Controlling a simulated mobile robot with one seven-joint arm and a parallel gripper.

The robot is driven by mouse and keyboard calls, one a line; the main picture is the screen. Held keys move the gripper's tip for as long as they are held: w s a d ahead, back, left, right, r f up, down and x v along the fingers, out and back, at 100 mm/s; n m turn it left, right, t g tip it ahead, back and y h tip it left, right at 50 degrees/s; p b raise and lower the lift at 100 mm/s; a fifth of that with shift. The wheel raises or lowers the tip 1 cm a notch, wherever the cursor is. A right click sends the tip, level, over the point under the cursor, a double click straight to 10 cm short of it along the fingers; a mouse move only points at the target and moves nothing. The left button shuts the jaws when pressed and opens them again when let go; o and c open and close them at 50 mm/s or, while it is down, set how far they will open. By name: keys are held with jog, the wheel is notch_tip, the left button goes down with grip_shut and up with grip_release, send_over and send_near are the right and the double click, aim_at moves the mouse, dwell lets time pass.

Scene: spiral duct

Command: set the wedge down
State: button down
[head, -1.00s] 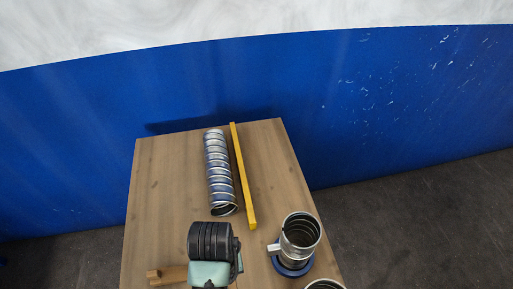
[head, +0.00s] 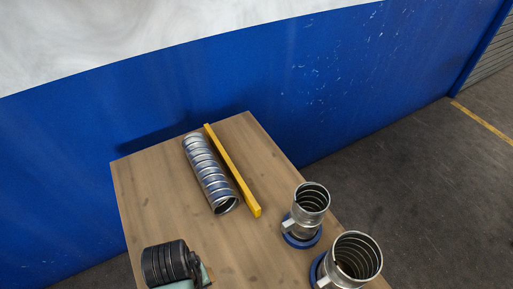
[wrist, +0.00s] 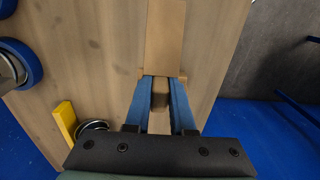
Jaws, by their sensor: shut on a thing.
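The wedge (wrist: 165,40) is a tan wooden piece at the top middle of the wrist view. My gripper (wrist: 162,78) has its two blue fingers shut on it, and part of the wood shows between them. The wedge is over the wooden table (wrist: 105,70); I cannot tell whether it touches the top. In the head view only the dark wrist part of my arm shows at the bottom left, and the wedge and fingertips are out of sight.
A ribbed spiral duct (head: 210,174) lies on the table (head: 150,190) beside a yellow bar (head: 233,172). Two metal duct pieces (head: 312,197) (head: 356,258) stand on blue rings at the right edge. The table middle is clear. A blue wall (head: 330,90) stands behind.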

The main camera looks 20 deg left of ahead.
jog(key=shift+s+a, duration=0.15)
jog(key=shift+s, duration=0.05)
jog(key=w+d+f+m+b, duration=0.1)
jog(key=w+d+m, duration=0.2)
jog(key=d, duration=0.3)
jog(key=w+d+f+m+b, duration=0.1)
jog(key=w+d+m+b, duration=0.1)
jog(key=w+d, duration=0.3)
jog(key=w+d+f+m+b, duration=0.1)
jog(key=w+d+m+b, duration=0.1)
jog(key=w+d+m, duration=0.2)
jog(key=shift+w+d+f+m, duration=0.15)
jog(key=shift+d+m, duration=0.1)
jog(key=shift+d, duration=0.6)
jog(key=shift+s+d+f+m, duration=0.15)
jog(key=shift+d+m, duration=0.1)
jog(key=shift+d, duration=0.6)
jog(key=shift+w+a, duration=0.1)
jog(key=shift+a, duration=0.05)
